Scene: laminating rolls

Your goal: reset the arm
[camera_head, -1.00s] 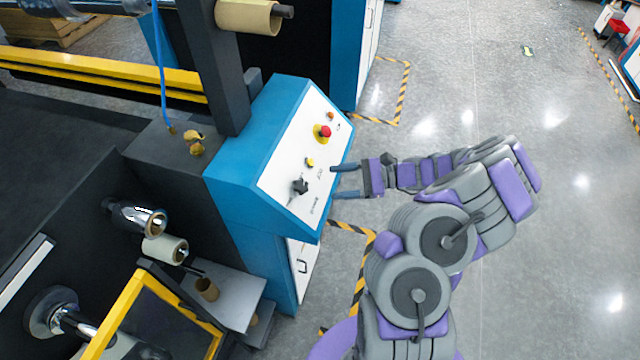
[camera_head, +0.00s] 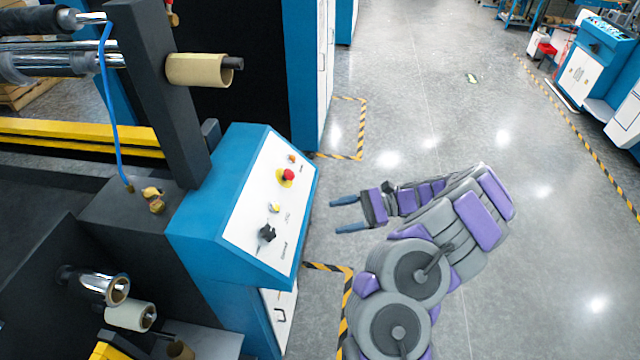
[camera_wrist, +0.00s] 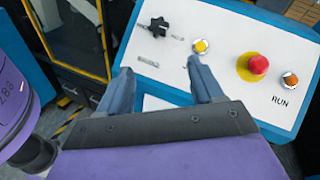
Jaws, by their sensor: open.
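My gripper (camera_head: 347,214) is open and empty, its two blue-grey fingers apart and pointing left toward the control panel (camera_head: 244,222). In the head view a gap of floor shows between the fingertips and the panel's right edge. My arm is bent, with the forearm folded to the right. The wrist view shows the gripper (camera_wrist: 158,85) with its fingers spread before the white panel face. The panel carries a black rotary knob (camera_head: 267,233), a yellow button (camera_head: 274,208), a red emergency stop (camera_head: 288,175) and an orange button (camera_head: 292,158), labelled RUN in the wrist view.
The dark machine body with rollers fills the left, including a cardboard-coloured roll (camera_head: 198,70) on a post. Grey floor with striped tape (camera_head: 348,129) lies open behind and right of my arm. Blue-white machines (camera_head: 597,70) stand at the far right.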

